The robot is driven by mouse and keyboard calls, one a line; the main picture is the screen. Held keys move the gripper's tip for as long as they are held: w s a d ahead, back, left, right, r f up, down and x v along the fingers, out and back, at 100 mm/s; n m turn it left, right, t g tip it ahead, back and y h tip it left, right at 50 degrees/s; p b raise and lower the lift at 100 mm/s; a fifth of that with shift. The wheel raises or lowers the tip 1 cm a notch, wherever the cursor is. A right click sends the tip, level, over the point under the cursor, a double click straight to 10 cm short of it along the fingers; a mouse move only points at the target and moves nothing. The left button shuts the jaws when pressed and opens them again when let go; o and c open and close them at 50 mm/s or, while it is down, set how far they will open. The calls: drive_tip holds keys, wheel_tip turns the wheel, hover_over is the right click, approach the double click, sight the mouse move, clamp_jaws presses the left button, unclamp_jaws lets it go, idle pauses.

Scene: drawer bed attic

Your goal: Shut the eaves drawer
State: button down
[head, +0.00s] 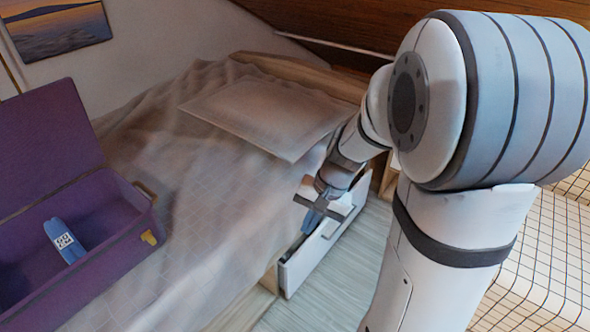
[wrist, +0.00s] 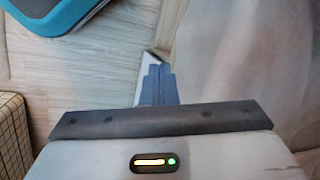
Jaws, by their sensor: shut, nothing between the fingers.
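The eaves drawer (head: 322,240) is under the side of the bed in the head view. Its white front stands out from the bed frame, so it is partly open. My gripper (head: 311,218) is at the drawer, over the top edge of its front, with fingers pointing down. It is shut and empty. It hides part of the drawer, and I cannot tell whether it touches the front. In the wrist view the shut fingers (wrist: 157,84) overlap a narrow white strip (wrist: 149,63), which seems to be the drawer's edge.
The bed (head: 190,170) carries a pillow (head: 262,112) and an open purple case (head: 110,245) with a blue item (head: 62,236) inside. Plank floor (head: 345,262) is clear before the drawer. Checkered fabric (head: 540,265) lies at right. A teal-edged object (wrist: 75,22) shows in the wrist view.

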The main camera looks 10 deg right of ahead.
drive_tip(key=w+d+f+m+t+y+p, duration=0.3)
drive_tip(key=w+d+f+m+t+p, duration=0.1)
drive_tip(key=w+d+f+m, duration=0.75)
drive_tip(key=w+d+f+m+t+p, duration=0.1)
drive_tip(key=d+f+m, duration=0.25)
drive_tip(key=f, duration=0.25)
drive_tip(key=d+f+m+t+h, duration=0.1)
drive_tip(key=d+f+m, duration=0.25)
drive_tip(key=f, duration=0.25)
drive_tip(key=w+d+f+m+t+p, duration=0.1)
drive_tip(key=d+f+m, duration=0.25)
drive_tip(key=f, duration=0.25)
drive_tip(key=b, duration=0.4)
approach(320, 234)
drive_tip(key=x, duration=0.5)
drive_tip(key=shift+s+f, duration=0.35)
drive_tip(key=shift+w+a, duration=0.3)
drive_tip(key=shift+w, duration=0.15)
drive_tip(key=shift+w, duration=0.1)
